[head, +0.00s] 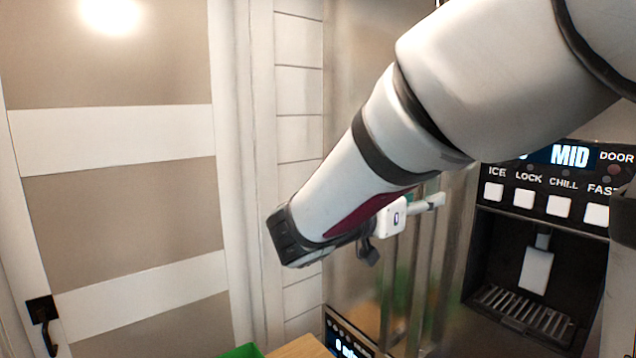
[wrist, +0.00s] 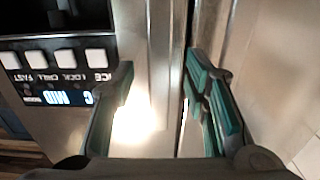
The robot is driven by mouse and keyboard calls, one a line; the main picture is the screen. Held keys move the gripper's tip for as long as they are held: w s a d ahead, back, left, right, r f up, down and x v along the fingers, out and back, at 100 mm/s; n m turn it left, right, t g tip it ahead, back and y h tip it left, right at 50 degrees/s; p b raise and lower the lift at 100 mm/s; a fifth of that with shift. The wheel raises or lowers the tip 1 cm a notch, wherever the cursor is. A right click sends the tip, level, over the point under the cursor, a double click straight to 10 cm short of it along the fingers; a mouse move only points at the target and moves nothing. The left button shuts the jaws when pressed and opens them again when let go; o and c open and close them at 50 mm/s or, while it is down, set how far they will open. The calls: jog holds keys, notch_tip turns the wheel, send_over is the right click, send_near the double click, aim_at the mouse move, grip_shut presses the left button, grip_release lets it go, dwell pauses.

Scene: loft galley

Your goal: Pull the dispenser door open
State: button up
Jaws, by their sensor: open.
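The dispenser door (head: 455,270) is a steel refrigerator door with a black dispenser panel (head: 515,205) at right in the head view. The panel also shows upside down at upper left in the wrist view (wrist: 60,62). Vertical metal handle bars (head: 422,275) run down the middle of the steel front, their upper parts hidden behind my arm. My gripper (head: 403,228) is in front of these bars. In the wrist view my gripper (wrist: 160,70) is open, its teal-padded fingers spread either side of a bright vertical metal strip. I cannot tell whether they touch it.
A beige and white panelled door (head: 115,190) with a black handle (head: 42,315) stands at left. A white plank wall (head: 298,150) lies between it and the refrigerator. A wooden surface (head: 300,347), a green object (head: 242,351) and a dark control panel (head: 348,338) show low down.

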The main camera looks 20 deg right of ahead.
aim_at(432, 192)
jog(key=shift+p+x, duration=0.35)
jog(key=shift+x, duration=2)
grip_shut()
